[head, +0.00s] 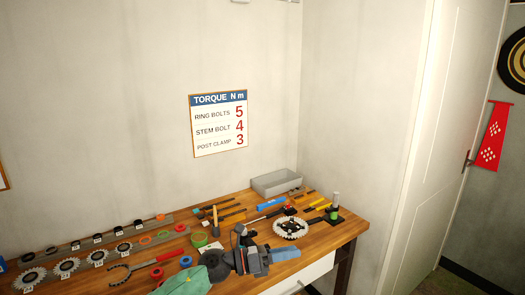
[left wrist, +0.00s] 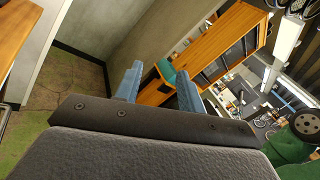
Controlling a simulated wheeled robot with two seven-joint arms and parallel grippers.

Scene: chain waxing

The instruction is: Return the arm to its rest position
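My left gripper (head: 290,252) is low in the head view, in front of the workbench (head: 352,228), with its blue fingers pointing right. In the left wrist view its two fingers (left wrist: 160,72) stand apart with nothing between them, so it is open and empty. My green arm part and dark wrist cover some of the bench's front. My right gripper shows in neither view.
The bench holds a chainring (head: 290,228), a green-banded bottle (head: 334,206), a grey tray (head: 276,182), a hammer (head: 214,218), a chain tool with red-tipped handles (head: 128,270) and several sprockets at left. A white door (head: 410,150) stands at right. Open floor (head: 440,282) lies right of the bench.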

